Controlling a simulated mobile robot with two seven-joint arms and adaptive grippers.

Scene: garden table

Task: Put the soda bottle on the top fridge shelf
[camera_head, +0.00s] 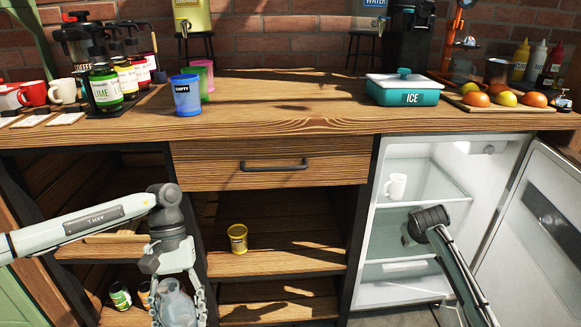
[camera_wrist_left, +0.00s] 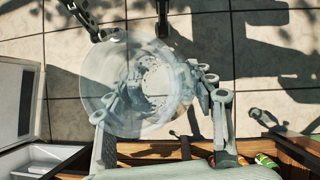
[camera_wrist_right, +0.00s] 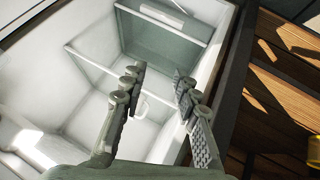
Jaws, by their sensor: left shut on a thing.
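My left gripper (camera_head: 177,290) is low in front of the cabinet at the left and is shut on a clear bottle (camera_head: 178,310). The bottle is see-through and rounded; in the left wrist view (camera_wrist_left: 128,85) it shows between the fingers, over the floor tiles. The head view cuts off its lower part. The fridge (camera_head: 440,151) stands open at the right. Its glass top shelf (camera_head: 440,187) holds a white mug (camera_head: 396,185) at the left. My right gripper (camera_wrist_right: 155,80) is open and empty before the fridge; its fingertips are hidden in the head view.
The fridge door (camera_head: 541,230) is swung open to the right. The counter (camera_head: 290,105) above holds cups, jars, an ice box (camera_head: 404,88) and fruit. The top shelf's right part is bare.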

